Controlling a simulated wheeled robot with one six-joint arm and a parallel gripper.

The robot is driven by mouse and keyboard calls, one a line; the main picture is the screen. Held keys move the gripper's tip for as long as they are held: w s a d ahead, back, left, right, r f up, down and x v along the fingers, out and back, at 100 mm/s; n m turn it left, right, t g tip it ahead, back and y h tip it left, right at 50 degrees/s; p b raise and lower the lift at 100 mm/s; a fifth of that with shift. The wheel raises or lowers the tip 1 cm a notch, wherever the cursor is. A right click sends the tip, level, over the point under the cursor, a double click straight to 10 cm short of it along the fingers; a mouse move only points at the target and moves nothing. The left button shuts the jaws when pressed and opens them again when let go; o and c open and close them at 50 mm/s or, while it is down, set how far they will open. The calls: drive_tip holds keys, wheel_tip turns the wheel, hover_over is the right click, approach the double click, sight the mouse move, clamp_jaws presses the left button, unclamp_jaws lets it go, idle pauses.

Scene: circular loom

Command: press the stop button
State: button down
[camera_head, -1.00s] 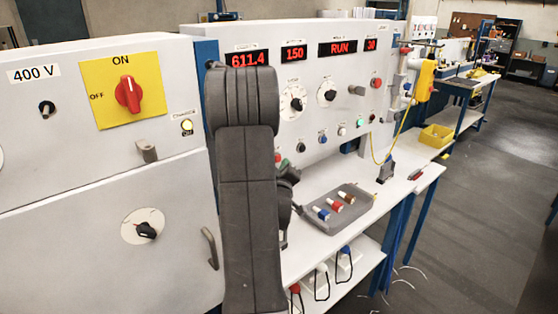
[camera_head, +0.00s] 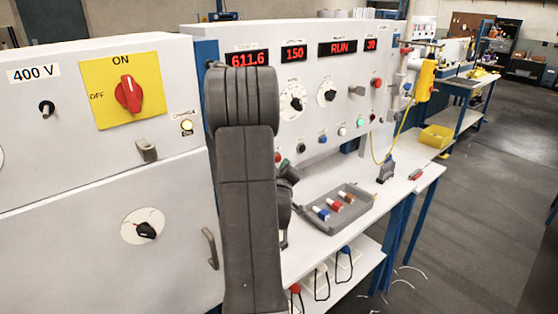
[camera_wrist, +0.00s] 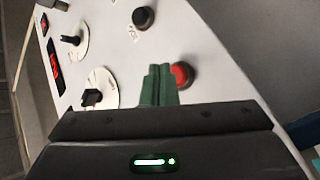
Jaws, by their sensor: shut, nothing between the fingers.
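A round red button (camera_wrist: 183,74), which I take to be the stop button, is on the pale panel in the wrist view. Its label cannot be read there. My gripper (camera_wrist: 158,82) has its green fingers together, with nothing between them. The fingertips appear right beside the red button, partly overlapping its edge; I cannot tell whether they touch it. In the head view the red button (camera_head: 278,157) shows at the edge of my grey arm, which hides much of the gripper. The display above reads RUN (camera_head: 343,48).
A black button (camera_wrist: 144,18) and two dials, one with a black knob (camera_wrist: 92,97), are close by on the panel. Another red button (camera_head: 376,83) is at the panel's upper right. A grey tray (camera_head: 351,218) with several small parts lies on the bench below.

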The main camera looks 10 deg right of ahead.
drive_tip(key=shift+w+f, duration=0.1)
drive_tip(key=shift+w+a+b, duration=0.2)
drive_tip(key=shift+w+b, duration=0.05)
drive_tip(key=shift+b, duration=0.1)
drive_tip(key=shift+w+a, duration=0.3)
drive_tip(key=shift+w, duration=0.05)
idle(0.7)
drive_tip(key=shift+s+d+b, duration=0.1)
drive_tip(key=shift+b, duration=0.3)
drive_tip(key=shift+s+d+b, duration=0.4)
drive_tip(key=shift+s+b, duration=0.1)
drive_tip(key=shift+s, duration=0.1)
drive_tip(key=shift+s+d+b, duration=0.7)
drive_tip(key=shift+s+b, duration=0.1)
drive_tip(key=shift+s, duration=0.25)
drive_tip(key=shift+s+d+b, duration=0.7)
drive_tip(key=shift+s+b, duration=0.05)
drive_tip(key=shift+s, duration=0.3)
idle(3.4)
